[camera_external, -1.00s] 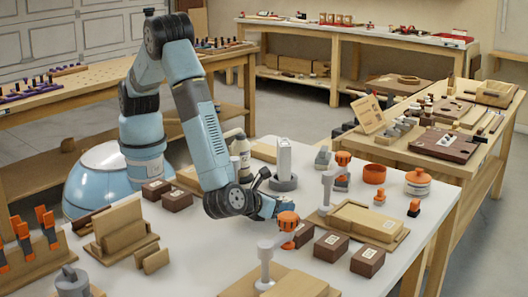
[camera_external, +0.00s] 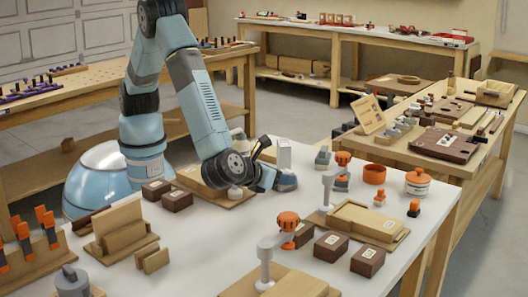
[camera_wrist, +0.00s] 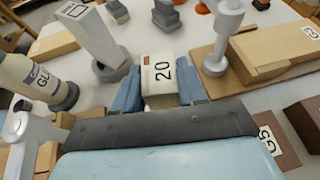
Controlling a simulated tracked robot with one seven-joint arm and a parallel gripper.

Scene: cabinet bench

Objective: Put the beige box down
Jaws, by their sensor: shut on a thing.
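The beige box (camera_wrist: 159,76), with a white label reading 20 and a red mark, sits between the two blue fingers of my gripper (camera_wrist: 160,90) in the wrist view. The fingers press on its left and right sides. In the external view my gripper (camera_external: 284,181) is low over the white table (camera_external: 215,245), in front of the upright pale block. The beige box cannot be made out there, hidden by the gripper. I cannot tell whether its underside touches the table.
An upright pale block (camera_wrist: 95,35) in a grey base and a glue bottle (camera_wrist: 28,80) stand to the left. A clamp post (camera_wrist: 226,35) and a wooden board with box (camera_wrist: 275,55) are to the right. Several dark brown boxes (camera_external: 331,246) sit nearer the front.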

